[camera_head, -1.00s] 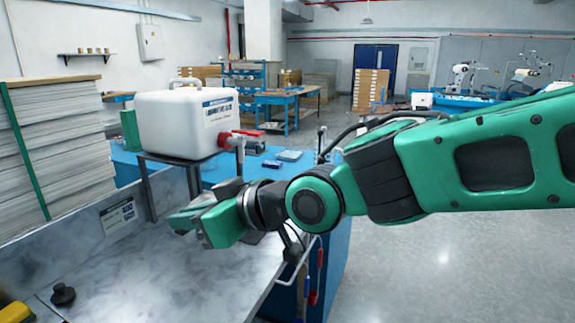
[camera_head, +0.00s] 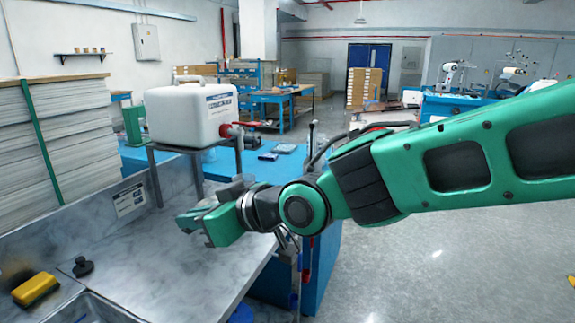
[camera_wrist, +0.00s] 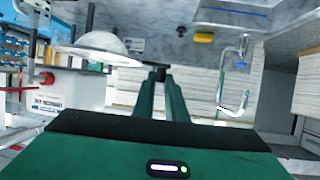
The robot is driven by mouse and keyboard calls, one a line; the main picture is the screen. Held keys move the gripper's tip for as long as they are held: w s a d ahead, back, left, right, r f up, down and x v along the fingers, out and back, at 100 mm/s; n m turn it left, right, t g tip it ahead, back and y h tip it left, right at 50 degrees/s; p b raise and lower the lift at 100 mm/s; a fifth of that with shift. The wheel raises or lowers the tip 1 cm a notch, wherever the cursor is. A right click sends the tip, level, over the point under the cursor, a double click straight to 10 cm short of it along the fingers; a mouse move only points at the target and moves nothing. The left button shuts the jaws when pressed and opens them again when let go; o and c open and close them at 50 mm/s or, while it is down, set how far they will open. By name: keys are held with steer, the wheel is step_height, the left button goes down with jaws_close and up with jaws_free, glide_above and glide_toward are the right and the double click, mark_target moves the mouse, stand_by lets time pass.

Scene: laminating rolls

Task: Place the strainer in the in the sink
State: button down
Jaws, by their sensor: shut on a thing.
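The strainer (camera_wrist: 100,45) shows in the wrist view as a pale bowl with a dark handle, held off to the left of my fingertips. My gripper (camera_wrist: 160,74) is shut on its handle. In the wrist view the sink (camera_wrist: 237,17) is at the upper right, apart from the strainer.
A black stopper (camera_head: 83,267) and a yellow sponge (camera_head: 35,289) lie beside the sink. A faucet (camera_wrist: 243,50) rises by it. A white tank (camera_head: 192,116) with a red tap stands behind my gripper. Bare counter (camera_head: 150,270) lies between gripper and sink.

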steer(key=w+d+f+m+t+h, duration=0.6)
steer(key=w+d+f+m+h, duration=0.1)
steer(key=w+d+f, duration=1.45)
steer(key=w+d+f+m+h, duration=0.15)
steer(key=d+f, duration=0.25)
steer(key=d, duration=0.4)
steer(key=w+d+f+m+t+h, duration=0.15)
steer(key=d+f, duration=0.25)
steer(key=d, duration=0.4)
steer(key=w+d+f+m+g+h, duration=0.1)
steer(key=d+f+m+h, duration=0.1)
steer(key=d+f, duration=0.45)
steer(key=s+d+r, duration=0.2)
steer(key=s+r, duration=0.2)
steer(key=s, duration=0.1)
steer(key=shift+s+r+t, duration=0.15)
steer(key=shift+s+t, duration=0.1)
steer(key=shift+t, duration=0.1)
